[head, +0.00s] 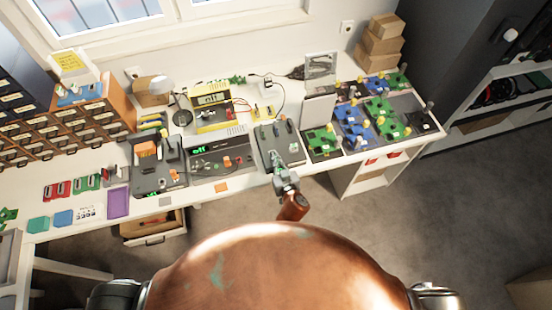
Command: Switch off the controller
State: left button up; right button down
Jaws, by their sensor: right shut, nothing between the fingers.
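A grey box with small upright levers or knobs (267,137) stands near the front edge of the white workbench. I cannot tell for sure that it is the controller. My right gripper (281,172) is shut and empty at the front part of this box and hides some of it. I cannot tell whether it touches the box. Left of it is a dark unit (232,167) with a green lit display that seems to read "off". A yellow meter (210,99) behind it also has a display that seems to read "off". My left gripper is not in view.
A grey station with an orange piece (147,175) stands to the left. A purple sheet (118,203) lies near the front edge. Wooden drawers (60,125) stand at the far left.

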jog(key=shift+r, duration=0.25)
jog(key=shift+r+p, duration=0.5)
jog(key=shift+p, duration=0.05)
jog(key=r+p, duration=0.3)
jog(key=shift+s+d+r, duration=0.1)
jog(key=shift+s+r, duration=0.1)
jog(key=shift+r, duration=0.1)
jog(key=s+d, duration=0.3)
jog(key=s, duration=0.6)
jog(key=shift+s+r, duration=0.25)
jog(key=shift+f, duration=0.1)
